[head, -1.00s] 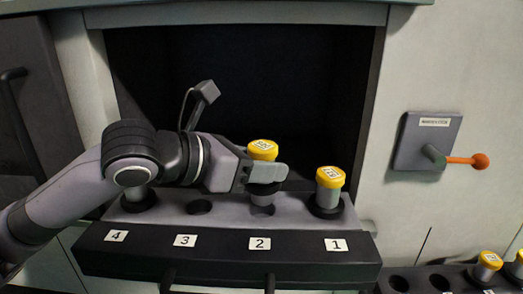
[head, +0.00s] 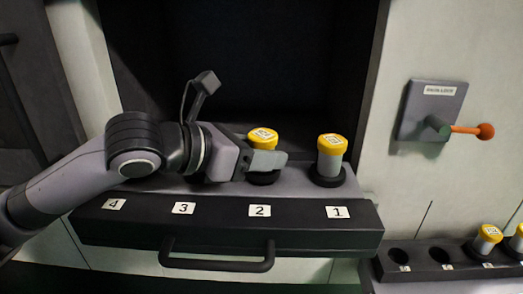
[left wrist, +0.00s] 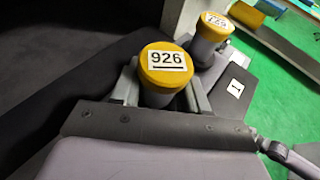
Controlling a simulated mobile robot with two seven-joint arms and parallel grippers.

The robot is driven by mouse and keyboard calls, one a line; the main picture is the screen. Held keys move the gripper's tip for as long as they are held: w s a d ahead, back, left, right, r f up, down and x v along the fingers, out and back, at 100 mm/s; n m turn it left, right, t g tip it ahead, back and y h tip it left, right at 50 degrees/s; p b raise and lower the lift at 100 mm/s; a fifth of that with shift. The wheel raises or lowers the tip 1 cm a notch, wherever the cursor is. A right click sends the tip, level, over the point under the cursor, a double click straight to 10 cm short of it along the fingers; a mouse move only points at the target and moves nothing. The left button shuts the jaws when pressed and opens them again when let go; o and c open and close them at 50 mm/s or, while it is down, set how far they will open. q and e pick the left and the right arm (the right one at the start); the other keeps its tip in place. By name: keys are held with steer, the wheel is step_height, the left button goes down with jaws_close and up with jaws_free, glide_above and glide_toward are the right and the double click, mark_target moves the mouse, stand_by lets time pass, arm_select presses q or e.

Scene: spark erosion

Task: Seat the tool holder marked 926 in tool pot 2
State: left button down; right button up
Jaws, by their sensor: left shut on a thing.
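The tool holder marked 926 (head: 262,139) has a yellow cap and stands upright at tool pot 2, behind the label 2 (head: 260,211). In the left wrist view its cap (left wrist: 166,66) shows the mark 926. My left gripper (head: 263,161) comes in from the left and is shut on the holder's body just below the cap. The holder's dark flange (head: 263,179) is low at the pot, with no clear gap below it. The pot's mouth is hidden, so I cannot tell whether the holder is fully down. My right gripper is not in view.
Another yellow-capped holder (head: 331,158) stands in pot 1, close to the right of my fingers. My arm covers pots 3 and 4. A panel with an orange-knobbed lever (head: 484,131) is on the right wall. A rack (head: 419,262) with empty holes and holders stands at lower right.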

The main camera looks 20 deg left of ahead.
arm_select(q)
steer(key=shift+f, duration=0.35)
steer(key=shift+c, duration=2.4)
jaws_free()
steer(key=shift+f, duration=0.15)
steer(key=shift+s+a, duration=0.1)
